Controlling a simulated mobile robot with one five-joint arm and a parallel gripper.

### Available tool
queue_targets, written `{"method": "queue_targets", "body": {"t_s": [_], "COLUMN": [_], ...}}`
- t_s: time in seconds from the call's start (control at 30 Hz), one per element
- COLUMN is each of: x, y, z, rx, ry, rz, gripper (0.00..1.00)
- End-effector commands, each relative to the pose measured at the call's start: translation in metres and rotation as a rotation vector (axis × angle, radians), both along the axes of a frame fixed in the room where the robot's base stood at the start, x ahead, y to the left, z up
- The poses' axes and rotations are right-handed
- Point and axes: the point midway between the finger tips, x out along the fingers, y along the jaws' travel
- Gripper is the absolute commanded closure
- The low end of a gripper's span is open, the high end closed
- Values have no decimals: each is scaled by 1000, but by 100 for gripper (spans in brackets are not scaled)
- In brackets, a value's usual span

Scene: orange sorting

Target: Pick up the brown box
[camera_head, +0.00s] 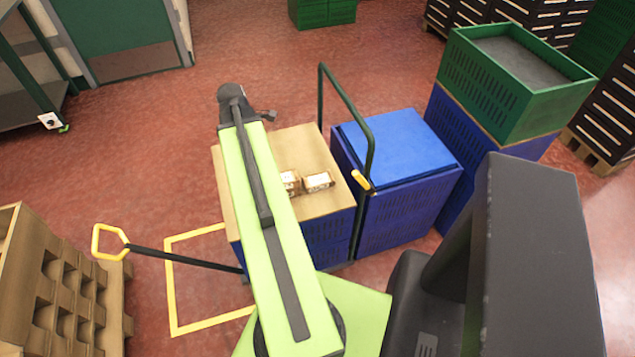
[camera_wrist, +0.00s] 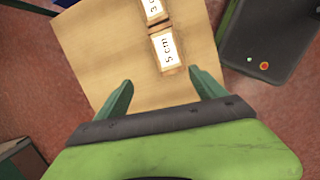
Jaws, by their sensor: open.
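Two small brown boxes with white labels, one at the left (camera_head: 290,182) and one at the right (camera_head: 318,181), sit close together on a tan board (camera_head: 298,145). The board lies on top of a blue crate stack (camera_head: 328,229). In the wrist view the nearer brown box (camera_wrist: 166,49) has a label that seems to read "5 cm", and the other (camera_wrist: 153,10) is partly cut off at the top edge. My gripper (camera_wrist: 164,83) is open and empty, its two green fingers apart. The boxes lie beyond the fingertips, untouched. My arm hides part of the board in the head view.
A dark green cart handle (camera_head: 345,110) rises beside the board. A blue-lidded crate stack (camera_head: 405,150) and a green crate (camera_head: 510,85) stand to the right. A yellow pull handle (camera_head: 108,240) and a cardboard stack (camera_head: 60,290) are at the left. Red floor is free behind.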

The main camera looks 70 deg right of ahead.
Motion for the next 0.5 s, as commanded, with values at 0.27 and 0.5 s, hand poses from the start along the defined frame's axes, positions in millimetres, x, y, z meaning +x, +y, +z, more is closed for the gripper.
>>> {"method": "queue_targets", "body": {"t_s": [0.27, 0.5], "x": [-99, -103], "y": [-64, -66], "z": [-2, -13], "rx": [22, 23], "ry": [85, 87], "rz": [112, 119], "gripper": [20, 20]}}
